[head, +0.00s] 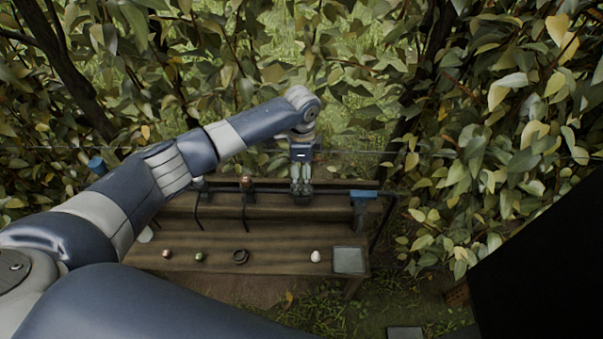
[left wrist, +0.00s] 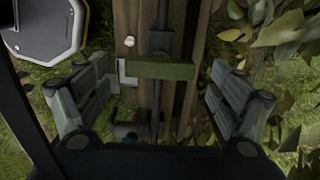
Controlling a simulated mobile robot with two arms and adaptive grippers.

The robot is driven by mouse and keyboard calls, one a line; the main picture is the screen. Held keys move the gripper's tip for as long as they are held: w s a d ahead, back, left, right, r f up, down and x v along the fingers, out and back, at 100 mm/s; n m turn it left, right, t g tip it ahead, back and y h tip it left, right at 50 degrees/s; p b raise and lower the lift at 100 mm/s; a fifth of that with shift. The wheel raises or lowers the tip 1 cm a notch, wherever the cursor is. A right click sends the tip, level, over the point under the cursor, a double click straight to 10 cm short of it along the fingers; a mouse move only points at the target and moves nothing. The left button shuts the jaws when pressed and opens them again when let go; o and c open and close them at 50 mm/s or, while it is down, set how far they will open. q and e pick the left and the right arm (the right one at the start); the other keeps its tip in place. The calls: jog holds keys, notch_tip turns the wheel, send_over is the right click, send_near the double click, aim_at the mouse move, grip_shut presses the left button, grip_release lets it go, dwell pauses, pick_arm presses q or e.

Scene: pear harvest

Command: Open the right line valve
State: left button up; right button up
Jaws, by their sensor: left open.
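A dark pipe (left wrist: 160,15) runs above the wooden bench. In the left wrist view a flat green handle (left wrist: 162,67) lies crosswise over this pipe, between the spread fingers of my left gripper (left wrist: 160,85). The fingers are apart from it on both sides. In the head view my left gripper (head: 301,187) points down over the pipe and hides what is under it. A blue handle (head: 365,194) sits on a fitting at the pipe's right end. I cannot tell for certain which handle is the right line valve. My right gripper is not in view.
The bench (head: 280,264) holds a white egg-like object (head: 315,256), a pale square plate (head: 349,260), a dark ring (head: 240,257) and small round objects. A reddish fitting (head: 247,183) stands left of my gripper. Leafy branches (head: 520,130) crowd the back and right.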

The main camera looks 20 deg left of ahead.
pick_arm(q)
jog(key=shift+f, duration=0.85)
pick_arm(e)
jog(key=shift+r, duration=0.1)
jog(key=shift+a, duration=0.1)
pick_arm(q)
jog(key=c, duration=1)
jog(key=shift+c, duration=0.2)
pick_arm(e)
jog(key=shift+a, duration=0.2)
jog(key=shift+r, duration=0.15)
